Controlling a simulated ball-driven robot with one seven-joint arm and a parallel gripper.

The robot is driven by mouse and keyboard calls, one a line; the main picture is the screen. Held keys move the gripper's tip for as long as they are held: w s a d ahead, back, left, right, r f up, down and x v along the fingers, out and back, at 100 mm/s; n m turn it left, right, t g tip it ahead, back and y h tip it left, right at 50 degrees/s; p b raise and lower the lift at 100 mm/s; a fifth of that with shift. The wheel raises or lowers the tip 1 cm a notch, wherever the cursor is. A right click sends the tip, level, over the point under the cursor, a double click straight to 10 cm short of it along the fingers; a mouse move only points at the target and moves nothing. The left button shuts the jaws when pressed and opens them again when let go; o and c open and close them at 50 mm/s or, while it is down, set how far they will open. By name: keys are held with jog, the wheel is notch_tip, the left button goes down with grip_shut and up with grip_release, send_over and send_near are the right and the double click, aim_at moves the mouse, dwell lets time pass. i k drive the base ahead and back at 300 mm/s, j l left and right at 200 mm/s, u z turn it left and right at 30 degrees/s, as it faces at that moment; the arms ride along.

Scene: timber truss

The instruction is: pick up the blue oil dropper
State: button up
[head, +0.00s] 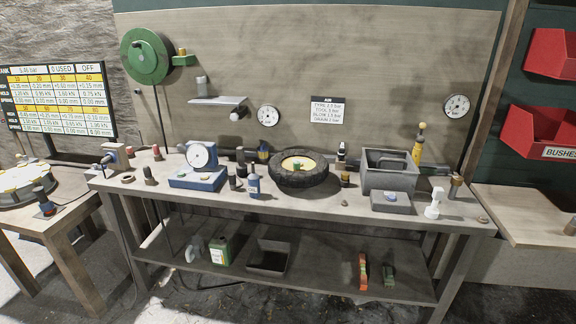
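A small blue bottle with a pale label and a narrow dark top (254,187) stands upright near the front edge of the workbench (320,203); it looks like the blue oil dropper. It is right of a blue gauge stand with a round white dial (198,181) and left of a black tyre (300,178). Small dark items (236,182) stand close on its left. A second small dark blue and yellow item (263,151) stands farther back, too small to identify. My gripper is not in view.
A grey bin (391,181) and grey block (391,203) stand right of the tyre, with a white fitting (435,205) beyond. The lower shelf holds a green can (219,250) and an open tray (268,270). A side table (60,225) stands left. Bench front between bottle and block is mostly clear.

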aim_at(254, 186)
jog(key=i+j+z, duration=0.15)
jog(key=i+z, duration=0.15)
jog(key=i, duration=0.2)
jog(key=i+j+z, duration=0.25)
jog(key=i, duration=0.25)
jog(key=i+j+z, duration=0.3)
jog(key=i+j, duration=0.1)
jog(key=i, duration=0.05)
